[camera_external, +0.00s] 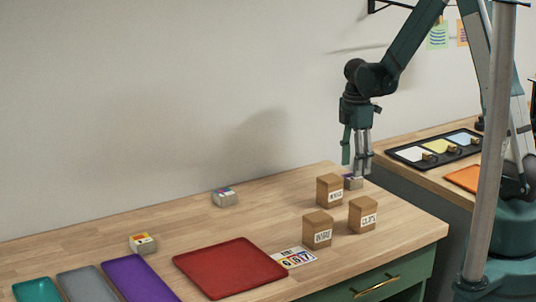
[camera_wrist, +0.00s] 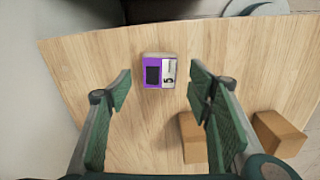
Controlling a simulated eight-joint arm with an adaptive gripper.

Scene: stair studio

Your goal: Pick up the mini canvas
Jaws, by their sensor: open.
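A small pale block with a purple printed top (camera_wrist: 152,72), bearing a dark square and a white strip marked 5, lies on the wooden table; it looks like a mini canvas. In the external view this block (camera_external: 353,182) is partly hidden by a wooden block. My gripper (camera_external: 356,168) points down just above it, fingers apart. In the wrist view my gripper (camera_wrist: 160,90) is open and empty, with the block between and slightly beyond the fingertips. Two similar blocks with coloured tops, one near the wall (camera_external: 225,198) and one farther left (camera_external: 143,243), stand apart.
Three labelled wooden blocks (camera_external: 329,189) (camera_external: 317,230) (camera_external: 362,214) stand close to my gripper. A red tray (camera_external: 230,268) and a printed card (camera_external: 293,258) lie in front. Purple (camera_external: 140,280), grey (camera_external: 86,285) and teal (camera_external: 37,290) trays are at left. The table's middle is clear.

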